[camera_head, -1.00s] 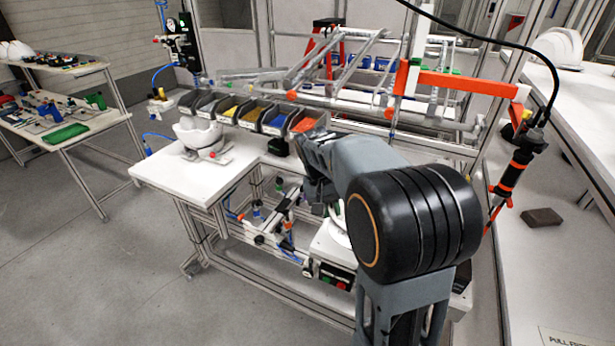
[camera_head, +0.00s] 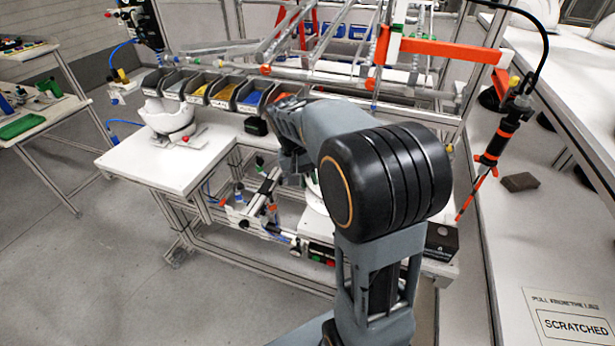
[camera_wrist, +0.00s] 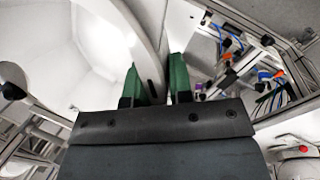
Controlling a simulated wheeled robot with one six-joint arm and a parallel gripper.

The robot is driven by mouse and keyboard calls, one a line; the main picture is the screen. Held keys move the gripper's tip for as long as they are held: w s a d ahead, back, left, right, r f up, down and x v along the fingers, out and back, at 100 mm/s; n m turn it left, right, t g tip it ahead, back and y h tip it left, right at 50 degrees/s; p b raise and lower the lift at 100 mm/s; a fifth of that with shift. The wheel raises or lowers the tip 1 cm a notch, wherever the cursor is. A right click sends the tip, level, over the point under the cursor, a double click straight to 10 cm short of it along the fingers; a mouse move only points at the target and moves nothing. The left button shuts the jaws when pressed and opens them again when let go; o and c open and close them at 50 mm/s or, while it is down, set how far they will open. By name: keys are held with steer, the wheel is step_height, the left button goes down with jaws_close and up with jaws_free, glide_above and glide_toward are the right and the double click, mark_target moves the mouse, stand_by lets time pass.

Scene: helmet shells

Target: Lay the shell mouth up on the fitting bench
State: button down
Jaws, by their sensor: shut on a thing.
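My gripper shows in the wrist view (camera_wrist: 156,82) with two green fingers shut on the rim of a white helmet shell (camera_wrist: 85,50). The shell's smooth, pale surface fills the left of that view, and its rim runs between the fingers. In the head view my own arm hides the fingertips and most of the shell; a sliver of white shows beside the arm (camera_head: 314,188). I cannot tell which way its mouth faces. A white bench top (camera_head: 165,165) stands left of my arm, with a white bowl-like piece (camera_head: 168,118) on a support at its back.
Small bins of coloured parts (camera_head: 222,92) line the bench's back edge. Aluminium framing and an orange bar (camera_head: 455,50) stand behind my arm. A long white counter at right holds a dark block (camera_head: 520,182) and a "SCRATCHED" sign (camera_head: 575,325). The bench top's front is clear.

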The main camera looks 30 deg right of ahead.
step_height(320, 180, down, 8)
steer(key=b, duration=0.5)
steer(key=shift+f+b, duration=0.15)
steer(key=shift+b, duration=0.2)
steer(key=c, duration=0.9)
jaws_free()
steer(key=shift+c, duration=0.2)
steer(key=v, duration=1.3)
steer(key=shift+r+b, duration=0.3)
steer(key=shift+r, duration=0.1)
steer(key=shift+w+a, duration=0.1)
